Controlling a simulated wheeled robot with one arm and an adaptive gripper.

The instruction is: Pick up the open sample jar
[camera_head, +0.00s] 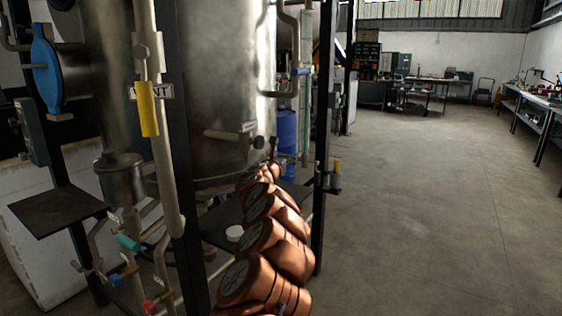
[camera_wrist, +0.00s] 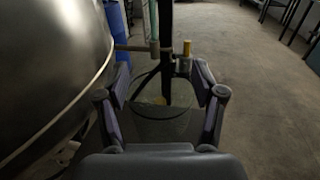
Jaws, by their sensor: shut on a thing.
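The open sample jar (camera_wrist: 150,130) is clear glass or plastic, with a wide round mouth facing the wrist camera. It shows between the fingers of my gripper (camera_wrist: 162,88) in the wrist view, and my gripper is shut on its sides. The floor and a post show through the jar, and I cannot make out any contents for sure. In the head view, the far end of my arm reaches toward the big steel tank, and the jar cannot be made out there.
The steel tank (camera_head: 225,90) stands close on the left, also in the wrist view (camera_wrist: 50,60). A dark post (camera_head: 322,130) with a yellow-handled valve (camera_head: 337,168) is just beyond. A small white round thing (camera_head: 234,233) lies on a dark shelf (camera_head: 215,228). Open floor (camera_head: 430,200) is at right.

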